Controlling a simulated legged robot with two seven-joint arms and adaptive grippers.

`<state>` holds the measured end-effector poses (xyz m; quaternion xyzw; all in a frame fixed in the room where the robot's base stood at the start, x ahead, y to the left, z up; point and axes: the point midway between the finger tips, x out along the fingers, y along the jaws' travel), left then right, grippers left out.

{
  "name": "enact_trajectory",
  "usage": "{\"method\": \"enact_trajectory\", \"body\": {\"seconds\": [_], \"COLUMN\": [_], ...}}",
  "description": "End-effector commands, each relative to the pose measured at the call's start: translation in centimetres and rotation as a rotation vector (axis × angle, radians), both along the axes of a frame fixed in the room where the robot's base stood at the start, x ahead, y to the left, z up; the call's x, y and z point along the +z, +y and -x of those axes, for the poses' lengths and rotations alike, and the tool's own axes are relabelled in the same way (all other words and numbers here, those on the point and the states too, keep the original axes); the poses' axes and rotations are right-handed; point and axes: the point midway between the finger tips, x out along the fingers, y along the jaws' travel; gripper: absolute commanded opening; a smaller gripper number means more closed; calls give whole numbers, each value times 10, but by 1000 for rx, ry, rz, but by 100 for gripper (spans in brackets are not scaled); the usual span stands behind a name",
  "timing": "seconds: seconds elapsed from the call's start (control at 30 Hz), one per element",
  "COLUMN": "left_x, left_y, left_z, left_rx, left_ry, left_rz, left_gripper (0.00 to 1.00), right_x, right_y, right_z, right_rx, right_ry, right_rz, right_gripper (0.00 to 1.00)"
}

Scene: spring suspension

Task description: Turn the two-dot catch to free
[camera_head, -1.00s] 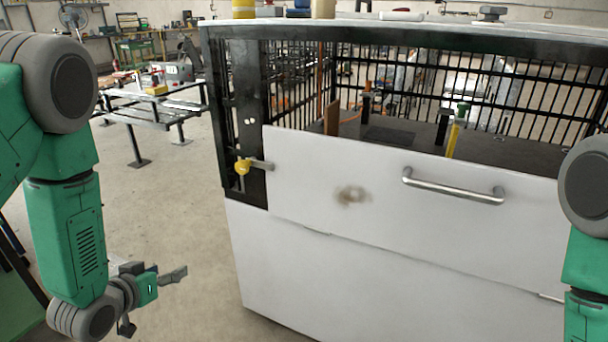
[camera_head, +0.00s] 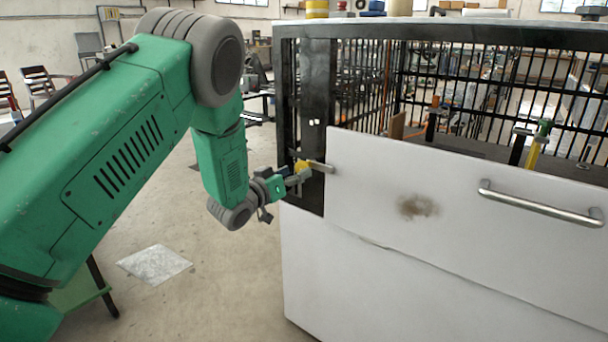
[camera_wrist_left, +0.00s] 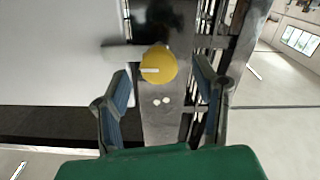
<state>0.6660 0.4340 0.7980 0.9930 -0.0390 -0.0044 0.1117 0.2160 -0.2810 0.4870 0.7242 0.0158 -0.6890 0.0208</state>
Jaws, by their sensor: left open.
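The two-dot catch has a round yellow knob (camera_wrist_left: 158,66) and a grey metal bar (camera_head: 320,167) that reaches across the edge of the white panel (camera_head: 375,180). It sits on a black upright (camera_head: 317,85) marked with two white dots (camera_head: 314,122), which also show in the left wrist view (camera_wrist_left: 161,101). My left gripper (camera_head: 297,177) is at the knob and partly hides it in the head view. In the left wrist view its fingers (camera_wrist_left: 161,70) are open, one on each side of the knob, with gaps visible. My right gripper is out of view.
The white panel carries a metal handle (camera_head: 540,204) and a brown smudge (camera_head: 417,207). Behind it is a black barred cage with a yellow-and-green tool (camera_head: 535,145) inside. Open floor (camera_head: 225,275) lies left of the cabinet.

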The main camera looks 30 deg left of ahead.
Motion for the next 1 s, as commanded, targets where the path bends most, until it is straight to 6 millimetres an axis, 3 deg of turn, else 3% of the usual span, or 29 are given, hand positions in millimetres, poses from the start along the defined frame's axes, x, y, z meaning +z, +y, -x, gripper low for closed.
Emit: {"method": "enact_trajectory", "body": {"seconds": [0.23,0.6,0.67,0.77,1.0], "left_x": [-1,0,0,0,0], "left_y": [-3,-3,-3,-3,-2], "left_z": [-31,-36,-36,-36,-36], "left_rx": [0,1,1,1,3], "left_ry": [0,0,0,0,2], "left_rz": [1,1,1,1,7], "left_gripper": [54,54,37,2,0], "right_x": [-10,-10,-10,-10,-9], "right_y": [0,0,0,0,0], "right_z": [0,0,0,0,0], "right_rx": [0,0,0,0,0], "right_ry": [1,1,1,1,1], "right_rz": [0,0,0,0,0], "right_gripper": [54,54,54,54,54]}}
